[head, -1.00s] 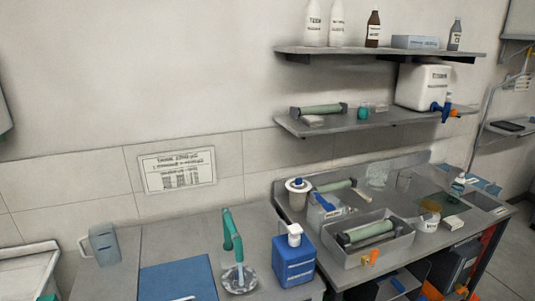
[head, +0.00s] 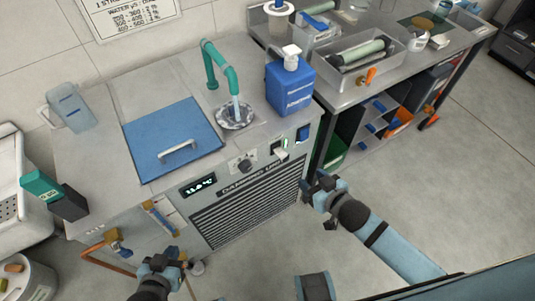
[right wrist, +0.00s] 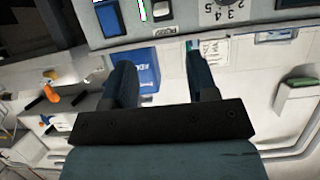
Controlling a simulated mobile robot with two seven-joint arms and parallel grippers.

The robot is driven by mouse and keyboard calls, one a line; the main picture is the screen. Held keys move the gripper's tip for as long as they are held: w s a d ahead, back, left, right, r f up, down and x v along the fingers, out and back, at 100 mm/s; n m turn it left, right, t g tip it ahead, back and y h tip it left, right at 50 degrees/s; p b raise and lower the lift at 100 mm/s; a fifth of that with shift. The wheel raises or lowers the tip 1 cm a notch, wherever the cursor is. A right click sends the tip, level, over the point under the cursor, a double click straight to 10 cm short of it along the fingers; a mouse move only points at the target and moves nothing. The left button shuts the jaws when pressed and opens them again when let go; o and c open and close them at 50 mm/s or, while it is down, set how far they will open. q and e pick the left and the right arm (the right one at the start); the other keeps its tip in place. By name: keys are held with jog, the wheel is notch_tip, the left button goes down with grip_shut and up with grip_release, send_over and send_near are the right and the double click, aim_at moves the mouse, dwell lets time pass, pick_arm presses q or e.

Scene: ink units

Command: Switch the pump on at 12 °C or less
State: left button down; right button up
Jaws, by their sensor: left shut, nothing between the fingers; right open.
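The chiller unit (head: 230,190) stands at the bench front in the head view. Its dark display (head: 199,186) shows small digits that look like 11-point-something °C, the last digit unclear. To the right are a dial (head: 243,164), a green-lit element (head: 285,142) and a dark blue switch (head: 302,134); which works the pump I cannot tell. The right wrist view shows the green light (right wrist: 141,10), blue switch (right wrist: 108,17) and numbered dial (right wrist: 229,11). My right gripper (head: 322,186) (right wrist: 158,60) is open and empty, apart from the panel. My left gripper (head: 166,262) is shut and empty, low before the unit.
On top are a blue lid (head: 172,138), a teal spout (head: 218,68) running into a round basin (head: 236,116), and a blue bottle (head: 290,85). A copper-coloured pipe and valve (head: 116,244) are at the lower left. The floor (head: 440,180) at right is clear.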

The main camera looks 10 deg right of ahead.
aim_at(284, 156)
jog(key=x, duration=1.5)
jog(key=shift+w+a+r, duration=0.1)
jog(key=shift+w+r, duration=0.05)
jog(key=shift+w, duration=0.1)
pick_arm(q)
jog(key=shift+w+a+f, duration=0.2)
jog(key=shift+a+f, duration=0.1)
jog(key=shift+a, duration=0.1)
pick_arm(e)
jog(key=shift+c, duration=0.4)
